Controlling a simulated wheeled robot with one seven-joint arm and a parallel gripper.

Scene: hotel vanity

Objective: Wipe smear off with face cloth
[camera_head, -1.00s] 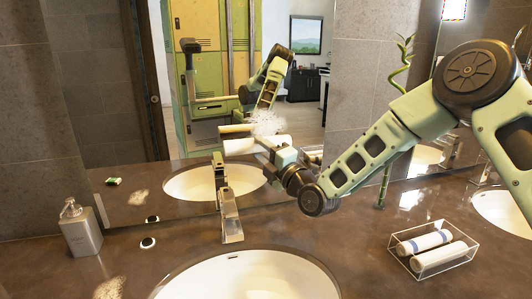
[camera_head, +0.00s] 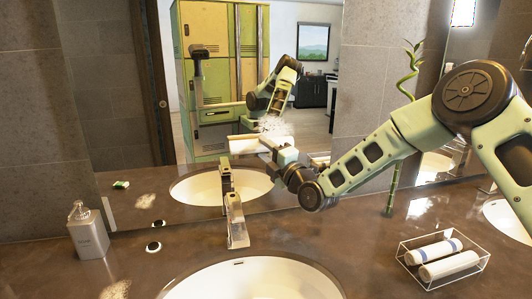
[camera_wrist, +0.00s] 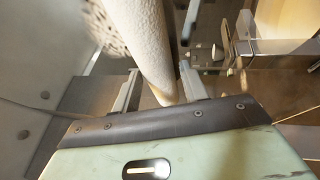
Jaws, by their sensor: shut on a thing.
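My gripper (camera_head: 272,147) is shut on a rolled white face cloth (camera_head: 246,144), held above the tap in front of the mirror. In the wrist view, the cloth (camera_wrist: 152,45) runs between the two fingers (camera_wrist: 160,86). A pale speckled smear (camera_head: 275,127) shows on the mirror just above the gripper. I cannot tell whether the cloth touches the glass. Another pale smear (camera_head: 116,290) lies on the counter at the lower left, partly cut off, with its reflection in the mirror.
The tap (camera_head: 237,222) stands below the gripper, behind a white basin (camera_head: 252,281). A soap dispenser (camera_head: 87,232) stands left. A clear tray (camera_head: 441,280) with rolled cloths stands right, and a bamboo stem (camera_head: 391,190) at the back. The counter between tap and tray is clear.

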